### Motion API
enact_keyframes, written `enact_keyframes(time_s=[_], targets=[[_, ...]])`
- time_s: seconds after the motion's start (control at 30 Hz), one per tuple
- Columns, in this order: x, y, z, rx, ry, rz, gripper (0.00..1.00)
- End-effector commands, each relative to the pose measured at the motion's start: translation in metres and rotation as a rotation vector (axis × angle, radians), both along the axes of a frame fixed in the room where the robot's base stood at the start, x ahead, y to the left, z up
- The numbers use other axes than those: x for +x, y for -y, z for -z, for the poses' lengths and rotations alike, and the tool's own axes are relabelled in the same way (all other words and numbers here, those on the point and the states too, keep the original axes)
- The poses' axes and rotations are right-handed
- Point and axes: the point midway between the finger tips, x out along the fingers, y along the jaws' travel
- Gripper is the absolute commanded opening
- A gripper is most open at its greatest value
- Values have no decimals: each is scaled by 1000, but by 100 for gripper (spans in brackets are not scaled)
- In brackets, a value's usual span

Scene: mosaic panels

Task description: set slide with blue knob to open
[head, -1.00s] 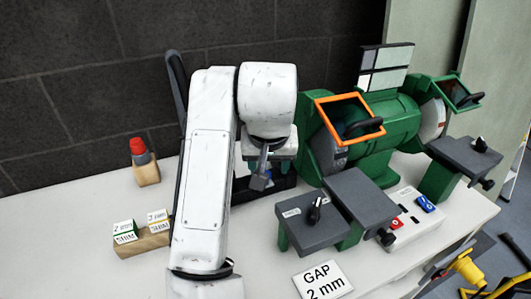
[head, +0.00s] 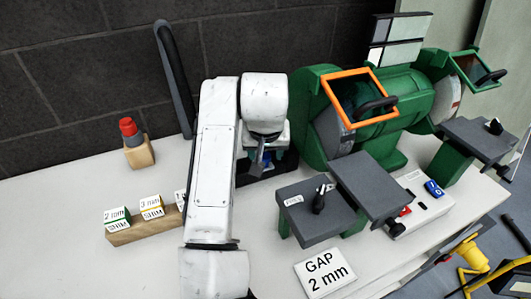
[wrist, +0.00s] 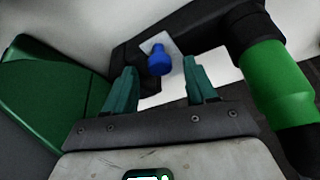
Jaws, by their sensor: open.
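The blue knob (wrist: 159,61) stands on a small white plate (wrist: 158,43) on a dark bracket-like part (wrist: 205,22) in the wrist view. My gripper (wrist: 160,74) is open, with one teal finger on each side of the near end of the knob. The knob is at or just beyond the fingertips; I cannot tell whether they touch it. In the head view my gripper (head: 262,152) is beside the left end of the green grinder (head: 390,105), largely hidden by my wrist. The slide's position is not clear.
An orange-framed shield (head: 357,97) and grey rests (head: 370,187) stand to the right of my arm. A wooden block with shim labels (head: 145,230) and a red-topped piece (head: 132,135) lie left. A "GAP 2 mm" card (head: 323,272) lies in front. Green housing (wrist: 45,105) is close beside my gripper.

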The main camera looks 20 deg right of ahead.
Motion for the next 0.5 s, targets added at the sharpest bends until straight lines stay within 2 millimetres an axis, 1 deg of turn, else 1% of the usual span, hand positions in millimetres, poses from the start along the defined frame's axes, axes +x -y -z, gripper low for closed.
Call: enact_keyframes(time_s=[0.03,0.13,0.4,0.43,0.5], targets=[[1,1,4,1,-2,0,56],[3,2,8,0,0,1,56],[3,2,9,1,0,1,56],[3,2,9,0,0,1,55],[3,2,9,0,0,1,48]])
